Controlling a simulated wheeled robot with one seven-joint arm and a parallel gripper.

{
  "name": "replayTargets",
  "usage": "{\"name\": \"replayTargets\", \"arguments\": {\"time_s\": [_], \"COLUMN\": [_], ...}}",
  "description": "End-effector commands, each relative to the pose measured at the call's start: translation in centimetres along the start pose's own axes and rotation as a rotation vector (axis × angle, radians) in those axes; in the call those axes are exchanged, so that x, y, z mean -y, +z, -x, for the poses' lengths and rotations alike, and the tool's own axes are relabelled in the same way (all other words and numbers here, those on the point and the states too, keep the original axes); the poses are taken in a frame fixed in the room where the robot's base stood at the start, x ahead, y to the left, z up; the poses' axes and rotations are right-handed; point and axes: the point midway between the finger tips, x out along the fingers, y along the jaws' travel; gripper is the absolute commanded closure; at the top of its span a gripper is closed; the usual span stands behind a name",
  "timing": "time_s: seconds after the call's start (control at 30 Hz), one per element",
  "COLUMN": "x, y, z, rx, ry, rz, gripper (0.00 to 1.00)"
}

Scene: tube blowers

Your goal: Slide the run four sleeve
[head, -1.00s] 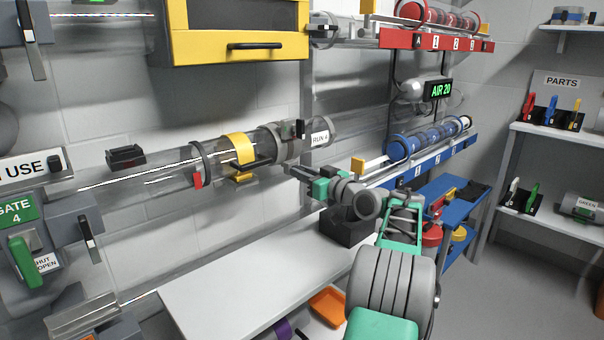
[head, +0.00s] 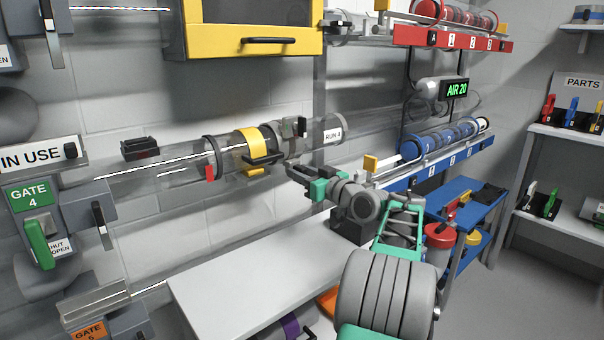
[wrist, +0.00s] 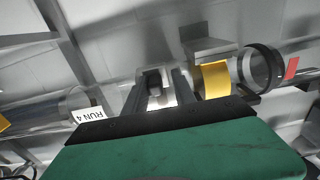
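The run four tube is clear and runs along the wall, with a RUN 4 label (head: 333,135) near its right end. A grey sleeve (head: 284,141) with a dark upright block sits on it just left of the label. A yellow band (head: 250,148) with a black handle is left of the sleeve; it also shows in the wrist view (wrist: 216,80). My gripper (head: 291,172) is just below and in front of the sleeve. In the wrist view its two fingers (wrist: 160,92) are apart, with the dark block (wrist: 153,82) showing between them. Contact cannot be told.
A black ring with a red tab (head: 210,172) is on the tube farther left. A white bench (head: 240,290) lies below, with a dark box (head: 349,228) on it. The yellow cabinet (head: 250,47) hangs above. A blue rack (head: 440,162) is at the right.

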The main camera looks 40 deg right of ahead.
Motion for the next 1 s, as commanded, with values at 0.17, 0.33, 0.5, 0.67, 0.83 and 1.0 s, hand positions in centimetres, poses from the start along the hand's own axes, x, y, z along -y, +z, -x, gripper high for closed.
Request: {"name": "replayTargets", "arguments": {"time_s": [0.17, 0.33, 0.5, 0.67, 0.83, 1.0], "x": [-0.2, -0.3, -0.4, -0.2, -0.1, -0.1], "y": [0.0, -0.1, -0.3, -0.3, -0.1, 0.0], "z": [0.1, 0.3, 2.6, 5.9, 7.7, 7.9], "rx": [-0.001, -0.001, -0.001, -0.001, 0.0, 0.0], "ry": [0.005, 0.007, 0.009, 0.007, 0.004, 0.002], "rz": [0.001, 0.001, 0.001, -0.001, 0.0, 0.001], "gripper": [0.6, 0.6, 0.6, 0.6, 0.6, 0.6]}}
